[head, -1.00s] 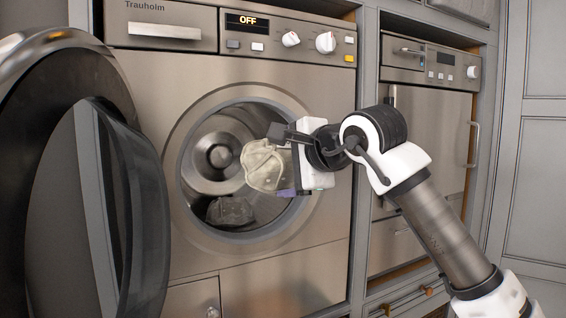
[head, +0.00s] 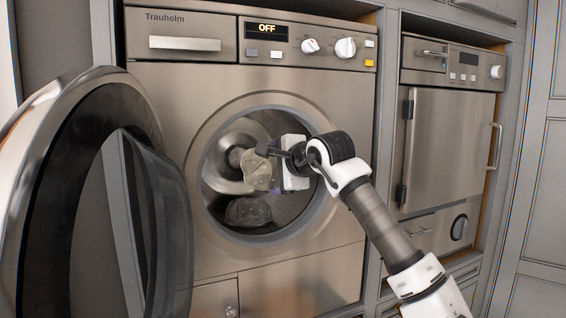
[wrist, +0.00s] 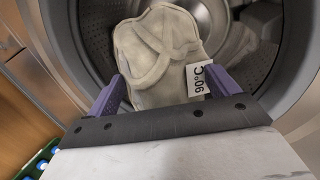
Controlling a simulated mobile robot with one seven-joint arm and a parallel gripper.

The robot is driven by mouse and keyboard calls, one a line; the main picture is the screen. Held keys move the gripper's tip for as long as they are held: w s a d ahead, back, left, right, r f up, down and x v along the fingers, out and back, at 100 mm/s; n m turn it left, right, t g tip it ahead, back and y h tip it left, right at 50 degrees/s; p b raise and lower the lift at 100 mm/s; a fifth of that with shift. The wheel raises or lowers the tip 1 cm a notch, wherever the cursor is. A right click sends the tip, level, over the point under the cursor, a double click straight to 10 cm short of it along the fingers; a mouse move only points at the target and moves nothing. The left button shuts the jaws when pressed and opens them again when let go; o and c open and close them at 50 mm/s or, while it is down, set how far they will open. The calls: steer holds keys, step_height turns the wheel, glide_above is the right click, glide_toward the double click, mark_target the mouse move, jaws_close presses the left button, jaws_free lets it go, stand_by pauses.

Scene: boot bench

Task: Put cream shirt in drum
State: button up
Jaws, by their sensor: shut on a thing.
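The cream shirt (head: 258,170) is a crumpled bundle at the mouth of the open drum (head: 222,172). In the wrist view the cream shirt (wrist: 158,56) sits between the purple fingers of my gripper (wrist: 172,92), with a white "90°C" tag on its right. My gripper (head: 274,172) is shut on it, at the right part of the drum opening. A greyish crumpled cloth (head: 248,211) lies on the drum floor below; part of it also shows in the wrist view (wrist: 262,18).
The round washer door (head: 155,215) stands open to the left of the opening. The washer panel (head: 300,42) above reads OFF. A second appliance (head: 450,145) stands to the right. In the wrist view, bottles in a green crate (wrist: 38,160) show at lower left.

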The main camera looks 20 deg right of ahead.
steer(key=d+r+p+x, duration=0.1)
steer(key=p+x, duration=0.7)
steer(key=x, duration=0.7)
steer(key=shift+w, duration=0.55)
steer(key=shift+d, duration=0.15)
steer(key=o, duration=0.9)
steer(key=shift+s, duration=0.1)
steer(key=b+v, duration=0.6)
steer(key=v, duration=0.7)
steer(key=shift+s+r, duration=0.2)
steer(key=shift+s, duration=0.15)
steer(key=shift+f, duration=0.1)
